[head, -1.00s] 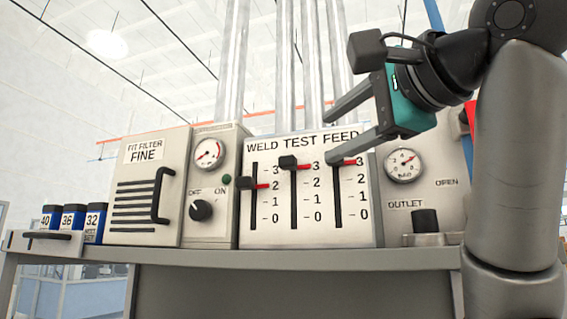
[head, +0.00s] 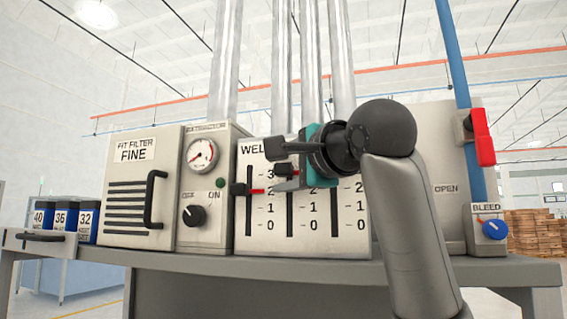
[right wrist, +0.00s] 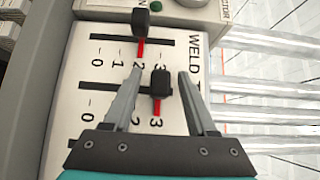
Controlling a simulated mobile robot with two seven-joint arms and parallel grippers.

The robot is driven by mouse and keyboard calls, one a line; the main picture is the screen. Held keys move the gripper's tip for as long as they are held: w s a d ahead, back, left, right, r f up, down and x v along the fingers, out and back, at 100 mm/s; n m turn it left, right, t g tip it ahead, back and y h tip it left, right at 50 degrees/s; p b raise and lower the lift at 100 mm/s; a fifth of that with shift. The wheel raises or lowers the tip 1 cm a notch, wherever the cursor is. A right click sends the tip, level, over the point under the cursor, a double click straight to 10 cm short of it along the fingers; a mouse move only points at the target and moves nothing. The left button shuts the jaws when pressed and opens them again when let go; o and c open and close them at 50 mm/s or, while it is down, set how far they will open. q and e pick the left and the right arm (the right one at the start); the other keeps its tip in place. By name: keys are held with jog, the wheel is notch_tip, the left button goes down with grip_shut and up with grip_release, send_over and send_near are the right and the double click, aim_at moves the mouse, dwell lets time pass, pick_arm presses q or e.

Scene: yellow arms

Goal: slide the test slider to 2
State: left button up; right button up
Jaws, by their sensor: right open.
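The test slider (head: 284,169) is the middle of the three sliders on the white panel (head: 250,240). Its dark knob sits high in its vertical slot, with its red pointer by the 3. My right gripper (head: 277,168) is open at the panel, with one finger above the knob and one below it. In the right wrist view the test knob (right wrist: 161,84) lies between the two spread fingers (right wrist: 160,74), with gaps on both sides. My left gripper is not in view.
The weld slider (head: 240,189) stands close to the left, pointer by 2. My gripper hides the upper part of the feed slot. A gauge box with a dark dial (head: 193,215) is further left. A blue bleed knob (head: 495,229) is at the right.

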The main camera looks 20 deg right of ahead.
jog(key=shift+c, duration=0.2)
grip_shut()
dwell(0.3)
dwell(1.0)
